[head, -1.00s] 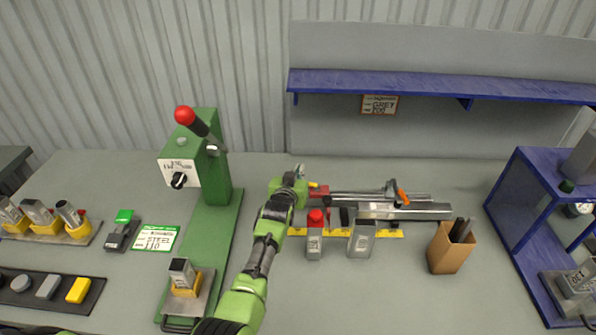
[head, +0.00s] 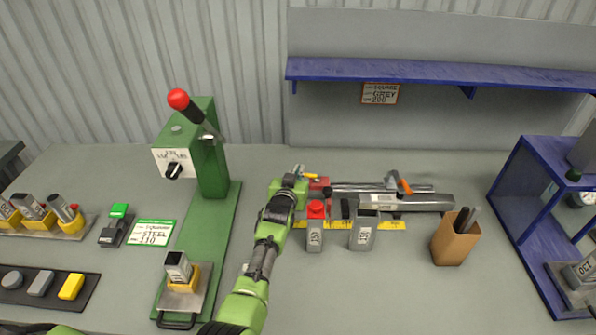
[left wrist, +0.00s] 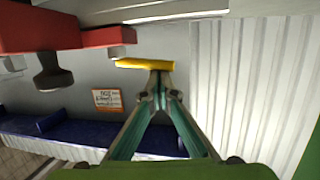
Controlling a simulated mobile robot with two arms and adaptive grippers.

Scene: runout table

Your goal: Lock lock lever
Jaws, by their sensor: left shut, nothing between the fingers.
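A small yellow lever (head: 310,176) sits on the red block (head: 319,185) at the left end of the rail fixture (head: 420,203). In the left wrist view the yellow lever (left wrist: 145,64) lies crosswise just beyond the fingertips, beside the red block (left wrist: 95,38). My left gripper (head: 300,171) is shut and empty, at the lever's left end; in the left wrist view its fingertips (left wrist: 159,92) meet close below the lever. I cannot tell whether they touch it. An orange-handled lever (head: 404,186) stands on the fixture's right part. My right gripper is not in view.
A green press (head: 205,165) stands left. A cardboard holder (head: 453,243) stands right. The front right table is clear.

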